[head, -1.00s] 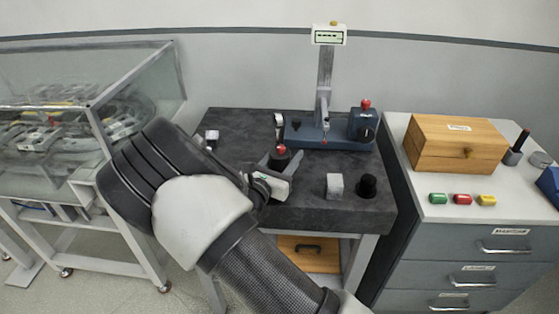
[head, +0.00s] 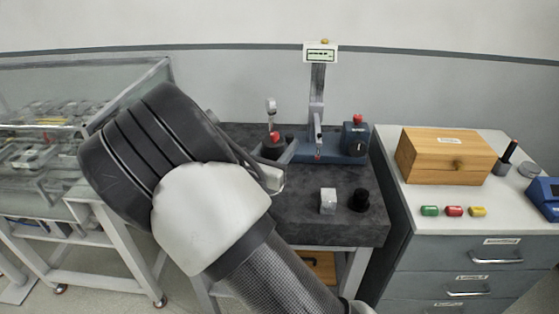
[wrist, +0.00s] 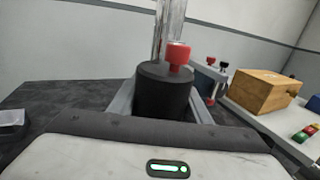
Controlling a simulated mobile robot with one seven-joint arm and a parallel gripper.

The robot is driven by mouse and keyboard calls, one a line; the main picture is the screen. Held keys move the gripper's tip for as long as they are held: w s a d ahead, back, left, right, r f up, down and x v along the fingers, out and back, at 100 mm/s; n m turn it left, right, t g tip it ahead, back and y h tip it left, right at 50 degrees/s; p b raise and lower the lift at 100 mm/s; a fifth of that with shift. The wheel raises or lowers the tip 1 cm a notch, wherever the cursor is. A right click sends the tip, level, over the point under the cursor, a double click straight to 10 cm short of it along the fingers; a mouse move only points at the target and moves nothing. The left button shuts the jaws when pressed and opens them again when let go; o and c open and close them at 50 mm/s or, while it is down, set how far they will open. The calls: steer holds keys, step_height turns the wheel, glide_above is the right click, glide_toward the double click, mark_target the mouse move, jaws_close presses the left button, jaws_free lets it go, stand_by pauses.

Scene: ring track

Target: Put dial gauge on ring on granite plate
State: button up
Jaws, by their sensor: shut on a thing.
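The dial gauge (head: 272,108) has a round face on a steel post, a red knob and a dark round base. In the wrist view, the dark base (wrist: 163,93) stands upright between the two grey fingers of my gripper (wrist: 160,108), which is shut on it. My gripper holds it over the back part of the granite plate (head: 300,218), left of the comparator stand. I cannot tell whether the base touches the plate. I cannot make out a ring on the plate; my arm hides its left part.
The blue comparator (head: 319,150) with a display stands close on the right. A wooden box (head: 445,156) sits on the cabinet. A glass-walled machine (head: 60,110) is at left.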

steer(key=shift+r, duration=0.55)
steer(key=shift+f+b, duration=0.8)
steer(key=shift+f, duration=4)
steer(key=shift+f, duration=0.2)
steer(key=o, duration=1.6)
steer(key=shift+c, duration=0.2)
steer(key=shift+f, duration=0.1)
